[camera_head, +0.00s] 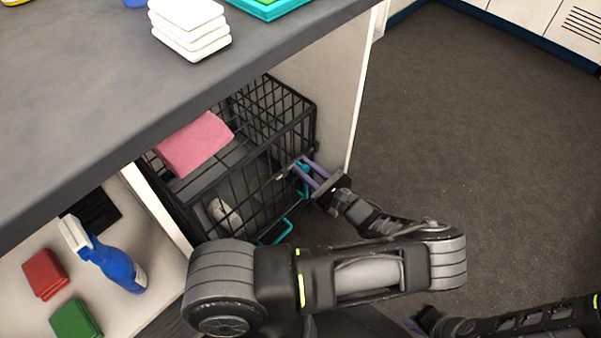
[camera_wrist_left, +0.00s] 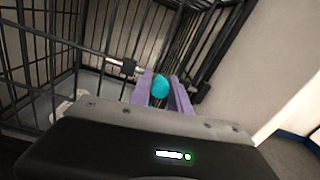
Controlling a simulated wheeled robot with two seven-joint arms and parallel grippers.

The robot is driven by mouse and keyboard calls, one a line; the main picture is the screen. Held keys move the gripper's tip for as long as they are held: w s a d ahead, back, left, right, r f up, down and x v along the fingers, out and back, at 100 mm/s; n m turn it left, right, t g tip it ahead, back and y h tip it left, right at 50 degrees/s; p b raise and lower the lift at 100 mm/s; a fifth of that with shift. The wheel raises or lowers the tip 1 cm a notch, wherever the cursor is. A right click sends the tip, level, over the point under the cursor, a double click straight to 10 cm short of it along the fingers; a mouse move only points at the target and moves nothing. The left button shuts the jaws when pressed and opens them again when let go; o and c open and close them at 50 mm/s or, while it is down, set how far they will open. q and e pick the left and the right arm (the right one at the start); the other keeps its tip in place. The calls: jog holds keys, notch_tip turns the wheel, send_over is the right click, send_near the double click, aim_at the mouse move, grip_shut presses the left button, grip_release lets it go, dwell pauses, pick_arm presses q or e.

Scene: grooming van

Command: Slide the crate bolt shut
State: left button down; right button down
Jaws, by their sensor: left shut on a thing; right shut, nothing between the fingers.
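The black wire crate (camera_head: 262,125) stands under the counter. Its bolt is a pale rod (camera_wrist_left: 115,66) running through a dark bracket (camera_wrist_left: 128,69) on the bars, with a round teal knob (camera_wrist_left: 160,87). My left gripper (camera_head: 302,168) reaches the crate's front near its right corner. Its purple fingers (camera_wrist_left: 162,92) are shut around the teal knob in the left wrist view. Another dark bracket (camera_wrist_left: 200,93) shows just right of the fingers. Whether the rod enters it is hidden by the fingers. My right gripper (camera_head: 412,325) is low at the bottom edge, partly cut off, away from the crate.
A blue spray bottle (camera_head: 115,265) stands on a lower shelf at left. The floor (camera_head: 460,120) at right is clear.

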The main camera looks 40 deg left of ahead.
pick_arm(q)
jog(key=shift+w+f, duration=0.2)
jog(key=shift+w, duration=0.5)
jog(key=shift+w+r, duration=0.2)
jog(key=shift+w, duration=0.05)
jog(key=c, duration=1.2)
grip_release()
jog(key=s+d+p, duration=0.1)
jog(key=d, duration=0.6)
jog(key=shift+d, duration=0.4)
jog(key=shift+p, duration=0.3)
